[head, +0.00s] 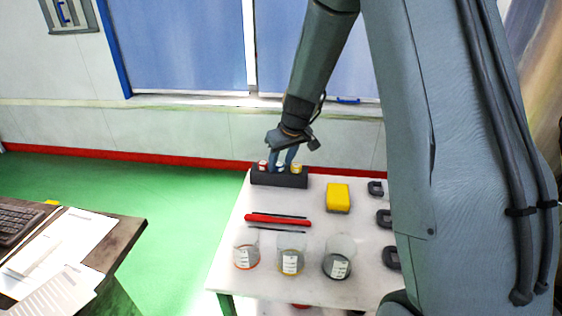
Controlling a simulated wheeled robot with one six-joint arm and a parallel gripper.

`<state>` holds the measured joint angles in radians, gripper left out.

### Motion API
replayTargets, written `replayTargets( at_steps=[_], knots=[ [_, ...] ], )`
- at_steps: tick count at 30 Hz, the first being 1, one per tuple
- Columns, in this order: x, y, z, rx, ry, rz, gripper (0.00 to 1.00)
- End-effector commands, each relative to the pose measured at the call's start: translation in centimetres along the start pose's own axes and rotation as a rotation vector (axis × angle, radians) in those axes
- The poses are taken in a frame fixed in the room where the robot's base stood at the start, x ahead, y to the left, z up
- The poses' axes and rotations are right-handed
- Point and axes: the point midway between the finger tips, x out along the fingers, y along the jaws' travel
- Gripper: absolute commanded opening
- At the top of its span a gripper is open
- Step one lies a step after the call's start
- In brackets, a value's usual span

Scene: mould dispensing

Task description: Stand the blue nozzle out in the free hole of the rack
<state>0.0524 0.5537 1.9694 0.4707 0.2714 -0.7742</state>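The dark rack (279,180) stands at the far left corner of the white table. A nozzle with a red part (263,166) stands at its left end, and one with a yellow part (296,168) at its right end. My gripper (281,165) points down over the middle of the rack, its fingers reaching close to the rack top. A small pale-blue piece, seemingly the blue nozzle (280,168), shows between the fingertips at the middle of the rack. It is too small to tell whether the fingers grip it or how deep it sits.
On the white table (231,220) are a red bar (278,220) with thin dark rods beside it, a yellow block (338,197), three clear beakers with labels (291,259), and dark holders (376,188) at the right. A desk with a keyboard (20,226) stands left, across green floor.

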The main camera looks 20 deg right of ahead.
Motion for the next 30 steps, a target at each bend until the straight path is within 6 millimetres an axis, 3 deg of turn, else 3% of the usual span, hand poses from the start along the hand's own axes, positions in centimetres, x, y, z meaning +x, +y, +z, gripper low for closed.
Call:
replayTargets(
  at_steps=[13,24,30],
  knots=[
    [-0.7,0.0,-0.1,0.000,0.002,0.000,0.48],
    [-5.8,0.1,-0.1,0.000,0.003,0.001,0.48],
    [-7.5,0.0,0.0,0.000,0.000,0.000,0.48]
  ],
)
